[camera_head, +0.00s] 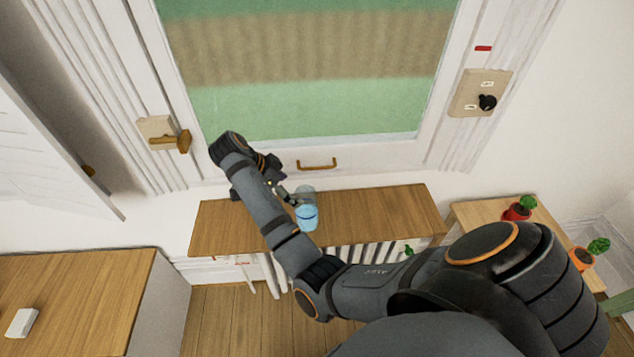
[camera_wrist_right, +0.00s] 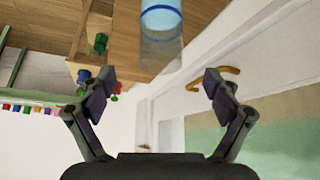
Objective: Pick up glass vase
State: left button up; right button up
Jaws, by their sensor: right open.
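The glass vase (camera_head: 307,218) is a see-through cylinder, blue over part of its length. It is at the wooden shelf top below the window, just right of my right gripper (camera_head: 283,190) in the head view. In the right wrist view the vase (camera_wrist_right: 162,35) is at the top centre, with a dark blue band around it. My right gripper (camera_wrist_right: 157,82) is open there, its two fingers apart, and the vase lies beyond the fingertips, in line with the gap. Nothing is between the fingers. My left gripper is not in view.
The wooden shelf top (camera_head: 385,208) is bare right of the vase. The window frame with a brass handle (camera_head: 317,164) rises behind it. A small table with a red potted plant (camera_head: 517,211) stands at right. A wooden cabinet top (camera_head: 75,290) is at lower left.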

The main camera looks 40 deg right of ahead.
aim_at(299, 195)
jog(key=b+x, duration=0.3)
jog(key=x, duration=0.2)
jog(key=shift+f+b, duration=0.3)
jog(key=shift+b, duration=0.05)
jog(key=p+x, duration=0.1)
jog(key=x, duration=0.3)
jog(key=shift+d+f, duration=0.1)
jog(key=shift+f, duration=0.3)
jog(key=c, duration=1.8)
jog(key=shift+w+r, duration=0.1)
grip_shut()
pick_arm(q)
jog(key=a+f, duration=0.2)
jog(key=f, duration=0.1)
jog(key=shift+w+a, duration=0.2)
